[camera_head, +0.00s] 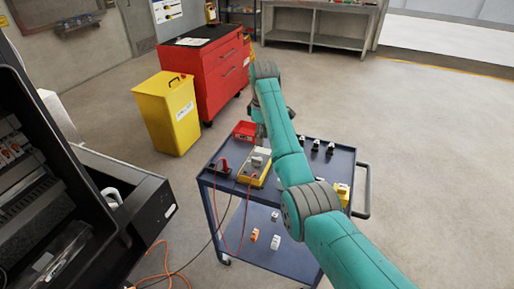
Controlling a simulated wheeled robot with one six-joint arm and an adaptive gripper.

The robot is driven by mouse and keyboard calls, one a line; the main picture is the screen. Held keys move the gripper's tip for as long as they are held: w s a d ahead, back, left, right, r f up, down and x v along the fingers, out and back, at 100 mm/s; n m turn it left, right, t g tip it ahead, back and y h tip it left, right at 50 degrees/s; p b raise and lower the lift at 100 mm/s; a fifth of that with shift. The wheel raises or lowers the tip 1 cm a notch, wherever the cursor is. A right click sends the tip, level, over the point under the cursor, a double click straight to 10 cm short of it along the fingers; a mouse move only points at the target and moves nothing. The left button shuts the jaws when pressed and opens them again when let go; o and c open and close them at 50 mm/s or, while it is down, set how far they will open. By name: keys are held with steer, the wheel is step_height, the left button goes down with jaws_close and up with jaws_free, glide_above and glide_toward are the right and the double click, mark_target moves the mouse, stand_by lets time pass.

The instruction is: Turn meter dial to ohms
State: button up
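A yellow meter (254,168) lies on the top of the dark blue cart (224,183), near its left side, with red leads running from it. A grey patch on the meter's face may be its dial, but it is too small to read its setting. My teal arm reaches over the cart from the lower right. Its end hangs down just behind and above the meter. My gripper is mostly hidden by the arm, so its fingers and any contact with the meter cannot be made out.
A small red bin (244,130) and a black tray (221,167) flank the meter. Several small black-and-white parts (316,146) stand at the cart's back right. A yellow box (168,113) and red tool cabinet (215,67) stand behind. Open black equipment (153,205) is at left. Floor right is clear.

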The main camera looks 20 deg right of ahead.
mark_target(261, 160)
step_height(261, 160, down, 11)
steer(key=shift+w+r, duration=0.15)
steer(key=shift+r, duration=0.05)
stand_by(0.4)
jaws_close()
